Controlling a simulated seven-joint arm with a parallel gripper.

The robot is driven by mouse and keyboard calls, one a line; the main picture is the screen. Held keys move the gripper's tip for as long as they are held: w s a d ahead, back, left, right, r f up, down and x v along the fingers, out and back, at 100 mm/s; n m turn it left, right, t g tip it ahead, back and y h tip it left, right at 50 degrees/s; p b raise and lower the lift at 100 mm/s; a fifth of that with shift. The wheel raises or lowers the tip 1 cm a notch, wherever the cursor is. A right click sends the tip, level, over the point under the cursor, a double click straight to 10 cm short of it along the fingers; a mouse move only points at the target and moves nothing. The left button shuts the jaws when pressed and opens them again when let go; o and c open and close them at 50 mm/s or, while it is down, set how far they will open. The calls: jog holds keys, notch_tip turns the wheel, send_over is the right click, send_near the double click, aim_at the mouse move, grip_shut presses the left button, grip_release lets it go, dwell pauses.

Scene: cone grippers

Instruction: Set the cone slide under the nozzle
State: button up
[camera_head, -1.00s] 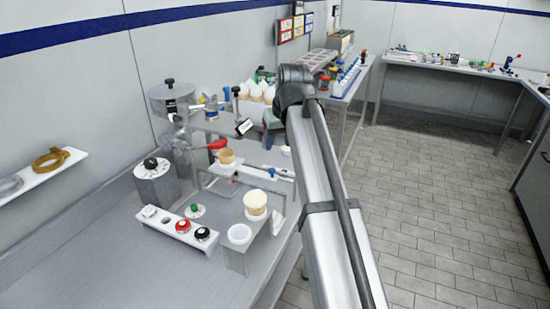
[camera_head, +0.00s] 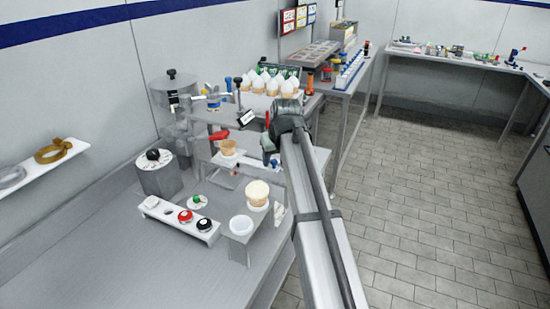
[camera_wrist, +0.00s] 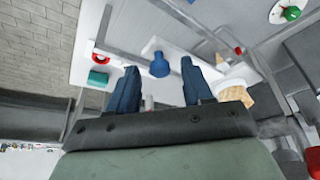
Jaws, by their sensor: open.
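The cone slide is a white plate that shows in the wrist view (camera_wrist: 185,57), with a blue knob (camera_wrist: 160,65) on it. A wafer cone (camera_wrist: 238,93) in a white ring is to the right of the knob; it also shows in the head view (camera_head: 228,147). My gripper (camera_wrist: 159,68) is open, with one dark blue finger on each side of the knob and apart from it. The nozzle cannot be made out clearly near the grey machine (camera_head: 180,118).
A red lever (camera_head: 219,135) is close above the cone. A white strip with knobs (camera_head: 178,219) is at left. Several white-topped cones (camera_head: 270,85) stand behind.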

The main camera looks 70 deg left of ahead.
grip_shut()
dwell(0.5)
